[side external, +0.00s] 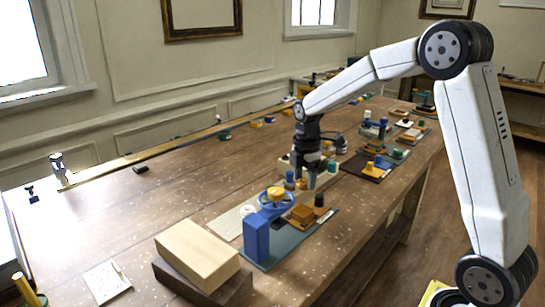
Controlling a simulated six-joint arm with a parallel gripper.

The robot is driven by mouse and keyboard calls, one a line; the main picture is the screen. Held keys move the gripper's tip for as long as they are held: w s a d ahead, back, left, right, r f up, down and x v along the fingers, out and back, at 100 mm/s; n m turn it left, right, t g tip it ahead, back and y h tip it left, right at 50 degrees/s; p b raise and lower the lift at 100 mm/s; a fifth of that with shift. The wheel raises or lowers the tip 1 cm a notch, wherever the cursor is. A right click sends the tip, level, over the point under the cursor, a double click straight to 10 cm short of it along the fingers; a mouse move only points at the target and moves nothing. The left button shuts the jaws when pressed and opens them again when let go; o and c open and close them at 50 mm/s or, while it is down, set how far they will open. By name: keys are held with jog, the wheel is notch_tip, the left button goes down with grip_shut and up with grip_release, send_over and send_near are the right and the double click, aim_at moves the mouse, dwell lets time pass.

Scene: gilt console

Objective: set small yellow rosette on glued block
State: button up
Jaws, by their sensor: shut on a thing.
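My gripper (311,183) points down over the near work mat, at the far side of the blue stand and brown block. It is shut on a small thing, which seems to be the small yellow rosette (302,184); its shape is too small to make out. An orange-brown block (302,214) sits on the dark green mat (288,243) just in front of the gripper; I cannot tell if this is the glued block, and no glue shows. A larger yellow piece (276,193) rests on a round blue holder (279,203) to the left.
A blue upright block (256,237) and a dark cylinder (319,200) stand close by. A pale wooden block (197,254) lies on a dark one at the front. Several other mats with small parts lie behind, to the right. The table's left half is mostly clear.

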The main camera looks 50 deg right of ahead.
aim_at(303, 210)
jog(key=shift+f, duration=3.6)
jog(key=shift+f, duration=0.25)
jog(key=o, duration=1.3)
jog(key=shift+r, duration=0.15)
jog(key=shift+r, duration=3.8)
